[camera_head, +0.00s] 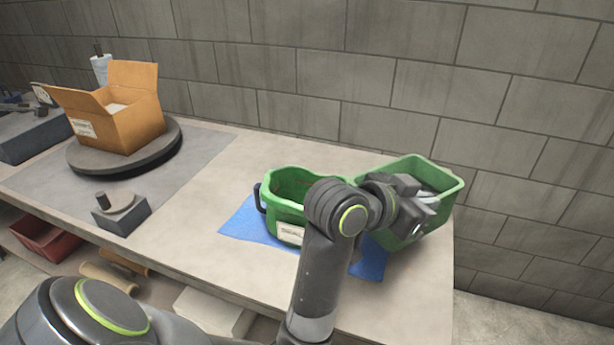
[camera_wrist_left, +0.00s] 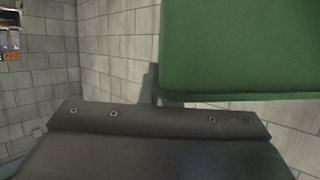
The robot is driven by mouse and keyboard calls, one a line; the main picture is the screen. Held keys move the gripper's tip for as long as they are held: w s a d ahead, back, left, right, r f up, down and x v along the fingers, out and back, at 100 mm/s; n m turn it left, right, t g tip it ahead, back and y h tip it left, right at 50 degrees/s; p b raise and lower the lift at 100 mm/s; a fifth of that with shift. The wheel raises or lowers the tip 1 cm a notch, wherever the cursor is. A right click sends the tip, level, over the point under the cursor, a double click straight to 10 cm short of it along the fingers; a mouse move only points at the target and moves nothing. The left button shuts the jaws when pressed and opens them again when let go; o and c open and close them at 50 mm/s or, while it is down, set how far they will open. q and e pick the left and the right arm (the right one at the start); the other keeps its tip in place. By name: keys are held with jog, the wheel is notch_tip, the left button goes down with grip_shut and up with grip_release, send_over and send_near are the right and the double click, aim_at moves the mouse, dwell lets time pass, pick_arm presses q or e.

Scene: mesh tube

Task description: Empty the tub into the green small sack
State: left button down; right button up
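The green small sack (camera_head: 281,187) stands open and upright on a blue mat, with a dark handle and a pale label. The green tub (camera_head: 451,186) is to its right, near the table's right end, with something pale grey inside. I cannot tell whether it touches the table. My left gripper (camera_head: 424,208) is at the tub's near side and looks shut on its rim, though its fingertips are mostly hidden. In the left wrist view the tub's green wall (camera_wrist_left: 240,50) fills the upper right, close to the gripper. My right gripper is not in view.
A blue mat (camera_head: 243,224) lies under the sack. An open cardboard box (camera_head: 128,122) stands on a round turntable (camera_head: 95,160) at the left. A small grey block (camera_head: 122,217) sits near the table's front edge. A block wall stands behind the table.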

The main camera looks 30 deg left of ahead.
pick_arm(q)
jog(key=a+r+n+t+h+p, duration=0.2)
jog(key=a+r+n+p, duration=0.3)
jog(key=a+r, duration=0.4)
notch_tip(320, 180, up, 2)
jog(key=shift+s+r+t+h, duration=0.2)
jog(key=shift+t+h, duration=0.1)
jog(key=shift+h, duration=0.3)
dwell(0.9)
jog(key=shift+s+a+f+n+t+h+b, duration=0.1)
jog(key=shift+a+n+t+h+b, duration=0.15)
jog(key=shift+a+n+t+b, duration=0.5)
jog(key=shift+a+n+t+h+b, duration=0.25)
jog(key=shift+a+n+b, duration=0.2)
jog(key=shift+a+n, duration=0.6)
jog(key=shift+a+f+n+t, duration=0.15)
jog(key=shift+a+n+t, duration=0.2)
jog(key=shift+a, duration=0.45)
jog(key=shift+a, duration=0.1)
jog(key=shift+a+f+n+t, duration=0.25)
jog(key=shift+a+n+t, duration=0.2)
jog(key=shift+a+n, duration=0.35)
jog(key=shift+d+r+m+g, duration=0.2)
jog(key=shift+d+m+g, duration=0.1)
jog(key=shift+d+m, duration=0.25)
